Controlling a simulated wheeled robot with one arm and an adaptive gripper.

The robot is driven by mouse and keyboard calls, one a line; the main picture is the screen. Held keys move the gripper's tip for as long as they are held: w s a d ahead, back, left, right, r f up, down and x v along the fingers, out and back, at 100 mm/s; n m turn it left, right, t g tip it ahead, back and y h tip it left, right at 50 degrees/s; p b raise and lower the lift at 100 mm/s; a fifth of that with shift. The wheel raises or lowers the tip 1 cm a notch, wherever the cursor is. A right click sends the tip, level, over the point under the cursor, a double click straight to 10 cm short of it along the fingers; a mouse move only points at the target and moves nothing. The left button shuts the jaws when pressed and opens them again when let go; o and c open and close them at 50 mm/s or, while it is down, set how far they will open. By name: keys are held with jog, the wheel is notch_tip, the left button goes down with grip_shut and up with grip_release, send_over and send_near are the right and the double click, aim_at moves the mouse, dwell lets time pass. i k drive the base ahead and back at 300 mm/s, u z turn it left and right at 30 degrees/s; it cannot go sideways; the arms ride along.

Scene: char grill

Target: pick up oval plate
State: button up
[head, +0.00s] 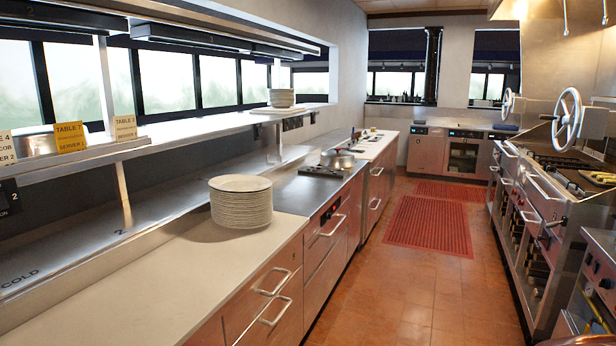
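A tall stack of white plates (241,204) stands on the pale counter at left. The top plate looks round or slightly oval; at this angle I cannot tell which. A smaller stack of white plates (282,97) sits on the raised shelf farther back. I cannot tell whether either stack holds the oval plate. My gripper is not in view.
The counter (150,285) has bare room in front of the near stack. A metal pot (337,159) stands farther along it. The grill line (545,215) runs along the right. The tiled aisle between is open, with red mats (430,225) on it.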

aim_at(237, 184)
jog(key=z, duration=0.35)
jog(key=i, duration=1.55)
jog(key=u, duration=0.75)
jog(key=i, duration=0.85)
jog(key=u, duration=1)
